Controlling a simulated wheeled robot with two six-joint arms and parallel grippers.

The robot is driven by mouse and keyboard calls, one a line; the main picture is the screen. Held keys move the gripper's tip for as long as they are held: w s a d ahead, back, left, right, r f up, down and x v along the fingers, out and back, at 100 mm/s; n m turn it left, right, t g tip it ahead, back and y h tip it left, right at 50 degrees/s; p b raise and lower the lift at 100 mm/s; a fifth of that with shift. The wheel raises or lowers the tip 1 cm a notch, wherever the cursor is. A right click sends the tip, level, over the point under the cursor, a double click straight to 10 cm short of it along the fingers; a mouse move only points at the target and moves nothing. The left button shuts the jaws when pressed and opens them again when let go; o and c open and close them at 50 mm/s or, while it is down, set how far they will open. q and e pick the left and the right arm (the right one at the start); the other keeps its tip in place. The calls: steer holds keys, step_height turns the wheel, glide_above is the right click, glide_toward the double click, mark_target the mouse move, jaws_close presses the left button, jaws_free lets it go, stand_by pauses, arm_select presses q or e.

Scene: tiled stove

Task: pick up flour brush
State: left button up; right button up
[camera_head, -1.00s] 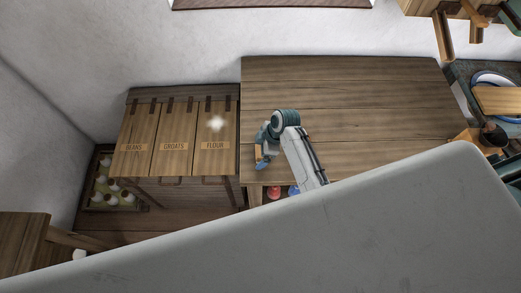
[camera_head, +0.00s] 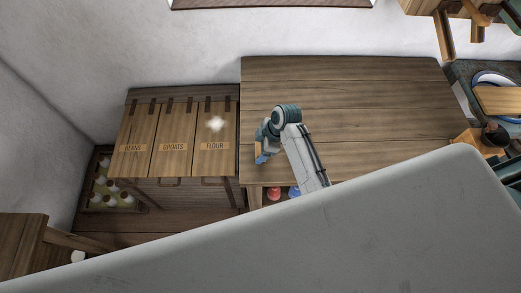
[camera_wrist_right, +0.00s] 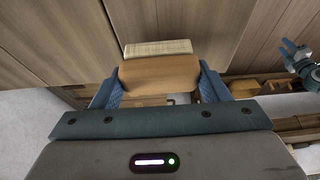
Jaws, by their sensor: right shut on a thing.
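The flour brush (camera_wrist_right: 158,75), with a wooden body and a pale bristle edge, sits between the blue fingers of my right gripper (camera_wrist_right: 158,88) in the right wrist view. These fingers are shut on it.
The wooden table (camera_head: 340,95) has a bare top. Left of it stands a chest with lids marked beans, groats and flour (camera_head: 215,147); a white patch lies on the flour lid. A crate of white bottles (camera_head: 101,200) is farther left. Red and blue items sit below the table's front edge.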

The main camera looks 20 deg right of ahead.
steer(key=shift+r+b, duration=0.45)
steer(key=shift+r, duration=0.15)
steer(key=s+d+r+b, duration=0.1)
steer(key=s+b, duration=0.4)
steer(key=s, duration=1.1)
steer(key=shift+r, duration=0.5)
